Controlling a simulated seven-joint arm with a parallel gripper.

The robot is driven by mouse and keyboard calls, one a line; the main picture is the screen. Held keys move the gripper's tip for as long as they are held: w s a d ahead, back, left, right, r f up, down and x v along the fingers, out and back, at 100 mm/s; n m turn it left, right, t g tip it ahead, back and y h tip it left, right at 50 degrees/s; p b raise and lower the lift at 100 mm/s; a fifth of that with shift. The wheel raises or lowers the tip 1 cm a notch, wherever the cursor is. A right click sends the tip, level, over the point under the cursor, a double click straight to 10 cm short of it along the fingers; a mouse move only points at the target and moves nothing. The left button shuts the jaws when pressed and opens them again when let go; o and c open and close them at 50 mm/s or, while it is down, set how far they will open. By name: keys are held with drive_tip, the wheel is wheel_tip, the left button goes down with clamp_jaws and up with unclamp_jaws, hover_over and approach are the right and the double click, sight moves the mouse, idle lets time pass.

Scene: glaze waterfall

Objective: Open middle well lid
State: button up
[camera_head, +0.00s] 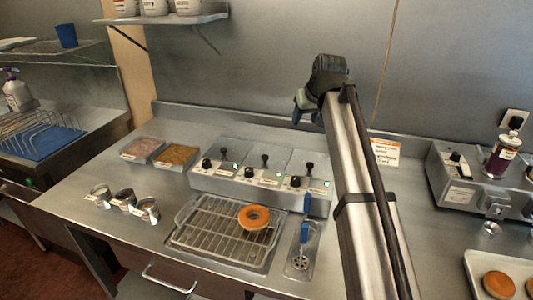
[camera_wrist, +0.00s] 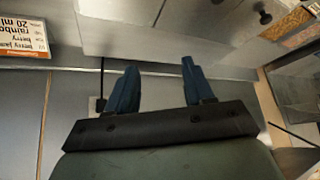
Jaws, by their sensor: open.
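The glaze warmer (camera_head: 255,188) stands at the back of the counter with three wells, each under a flat metal lid with a black knob. The middle well lid (camera_head: 273,153) lies shut, its knob (camera_head: 265,158) upright. My gripper (camera_head: 307,112) is raised high above and behind the warmer, apart from the lids. Its two blue fingers are spread and empty in the wrist view (camera_wrist: 160,85). Part of the warmer (camera_wrist: 200,25) and one black knob (camera_wrist: 263,17) show upside down at the top there; I cannot tell which lid's knob it is.
A wire rack (camera_head: 210,228) on a tray with an orange donut (camera_head: 254,217) sits before the warmer. Two topping trays (camera_head: 175,156) stand left. A label card (camera_head: 385,152) stands behind my arm, and a control box (camera_head: 465,190) is right. Air above the lids is clear.

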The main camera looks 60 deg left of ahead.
drive_tip(key=s+a+n+g+h, duration=0.1)
drive_tip(key=s+n+h, duration=0.15)
drive_tip(key=s, duration=0.75)
approach(265, 156)
drive_tip(key=shift+y, duration=0.25)
drive_tip(key=x, duration=0.8)
drive_tip(key=shift+d+f, duration=0.1)
drive_tip(key=shift+d, duration=0.1)
clamp_jaws()
